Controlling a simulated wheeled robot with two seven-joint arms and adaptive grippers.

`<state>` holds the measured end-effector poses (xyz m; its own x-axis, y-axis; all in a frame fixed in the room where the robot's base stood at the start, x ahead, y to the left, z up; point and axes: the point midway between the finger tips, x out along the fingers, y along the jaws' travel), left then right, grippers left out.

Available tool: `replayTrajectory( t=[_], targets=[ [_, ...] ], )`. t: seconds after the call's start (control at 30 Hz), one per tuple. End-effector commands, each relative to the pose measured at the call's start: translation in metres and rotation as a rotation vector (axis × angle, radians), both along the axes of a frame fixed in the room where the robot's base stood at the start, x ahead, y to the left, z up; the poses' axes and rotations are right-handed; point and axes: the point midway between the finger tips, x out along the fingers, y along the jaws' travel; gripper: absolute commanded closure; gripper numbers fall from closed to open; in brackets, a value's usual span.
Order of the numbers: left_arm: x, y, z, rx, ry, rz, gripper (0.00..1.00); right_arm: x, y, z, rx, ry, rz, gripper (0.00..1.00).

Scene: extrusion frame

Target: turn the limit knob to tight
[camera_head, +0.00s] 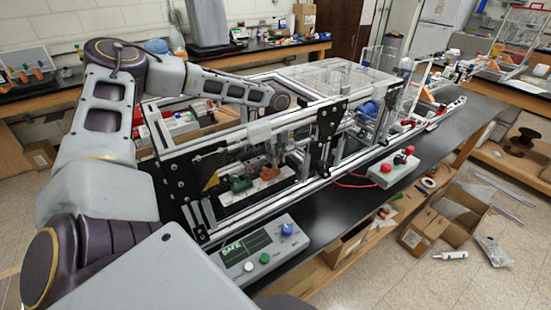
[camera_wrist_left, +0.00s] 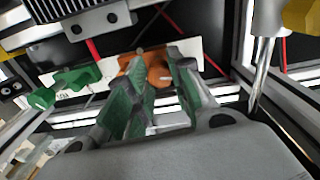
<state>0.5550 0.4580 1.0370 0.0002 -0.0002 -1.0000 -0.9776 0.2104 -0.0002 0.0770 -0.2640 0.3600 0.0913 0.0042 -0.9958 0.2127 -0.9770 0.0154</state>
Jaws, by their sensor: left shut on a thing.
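An orange knob (camera_wrist_left: 153,66) with a pale mark stands on a white plate (camera_wrist_left: 108,65) inside the frame. In the head view it is a small orange shape (camera_head: 268,173), partly hidden. My left gripper (camera_wrist_left: 157,88) has its green-padded fingers on both sides of the orange knob and is shut on it. In the head view my left arm reaches over the frame, and the gripper is mostly hidden. A green knob or lever (camera_wrist_left: 68,84) sits to the left, with small lettering too blurred to read. My right gripper is not in view.
The extrusion frame (camera_head: 300,186) surrounds the knob closely, with rails and black plates. A control box (camera_head: 262,250) with a SAFE display and a blue knob (camera_head: 287,229) stands in front. A box with red buttons (camera_head: 394,168) stands right. Bare black table (camera_head: 325,222) lies between them.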

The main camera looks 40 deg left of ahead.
Motion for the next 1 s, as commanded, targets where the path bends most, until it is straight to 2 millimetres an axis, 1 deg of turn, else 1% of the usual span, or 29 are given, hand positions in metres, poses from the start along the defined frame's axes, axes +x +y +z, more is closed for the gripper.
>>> replayTrajectory(
  t=[0.2,0.6,0.8,1.0],
  targets=[
    [0.0006,0.0007,-0.0001,0.001,-0.001,-0.169,1.0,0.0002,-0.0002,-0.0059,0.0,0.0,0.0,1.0],
    [0.0008,0.0007,0.0003,0.002,-0.002,-0.479,1.0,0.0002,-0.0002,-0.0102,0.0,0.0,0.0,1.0],
    [0.0008,0.0007,0.0005,0.002,-0.002,-0.603,1.0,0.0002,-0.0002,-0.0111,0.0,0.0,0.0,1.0],
    [0.0009,0.0006,0.0006,0.002,-0.001,-0.681,1.0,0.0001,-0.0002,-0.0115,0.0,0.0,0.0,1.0]
  ],
)
